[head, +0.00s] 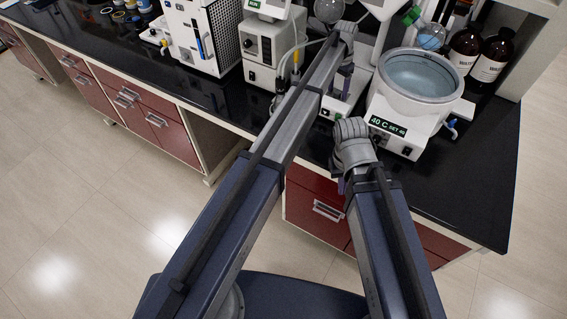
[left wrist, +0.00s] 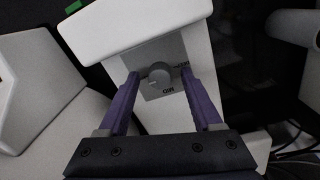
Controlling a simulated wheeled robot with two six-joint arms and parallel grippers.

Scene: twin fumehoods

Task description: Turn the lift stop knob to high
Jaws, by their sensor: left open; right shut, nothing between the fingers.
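The lift stop knob (left wrist: 160,71) is a small round grey dial on a grey plate, on a white housing in the left wrist view. In the head view my left gripper (head: 345,80) is at the evaporator stand, and the knob is hidden there. My right gripper (head: 342,184) is low, in front of the bench edge, its fingers mostly hidden by its wrist.
A water bath (head: 418,92) with a 40 C display stands right of my left gripper. Brown bottles (head: 489,58) stand behind it. White instruments (head: 268,48) stand to the left. The black bench top (head: 470,170) is clear at the front right.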

